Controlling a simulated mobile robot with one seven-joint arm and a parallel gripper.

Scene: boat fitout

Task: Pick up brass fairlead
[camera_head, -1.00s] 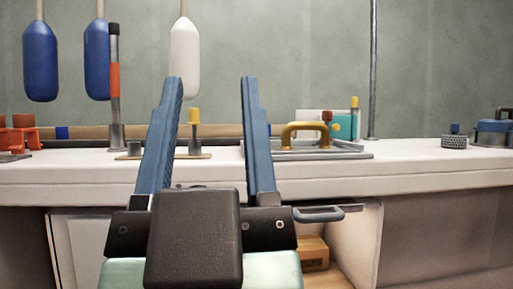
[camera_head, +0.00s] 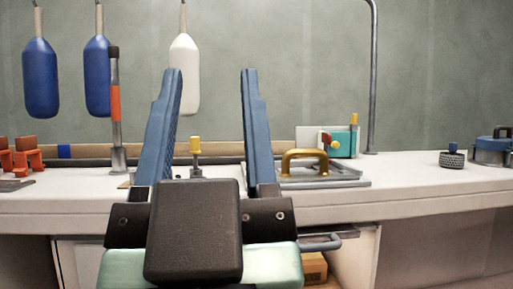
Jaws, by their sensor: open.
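The brass fairlead (camera_head: 304,155) looks like a gold arch. It stands upright on a grey tray (camera_head: 350,182) on the white counter, right of the picture's middle. My gripper (camera_head: 210,75) is open, with two blue fingers pointing up and away from me. Nothing shows held between the fingers. The fairlead is to the right of the right finger, apart from it in the picture. How far the fingertips are from it in depth I cannot tell.
A yellow-topped post (camera_head: 195,146) shows between the fingers. An orange-and-black post (camera_head: 115,105) stands left. A teal box (camera_head: 342,141) with red and yellow parts is behind the fairlead. A grey pole (camera_head: 373,80) rises at the back.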

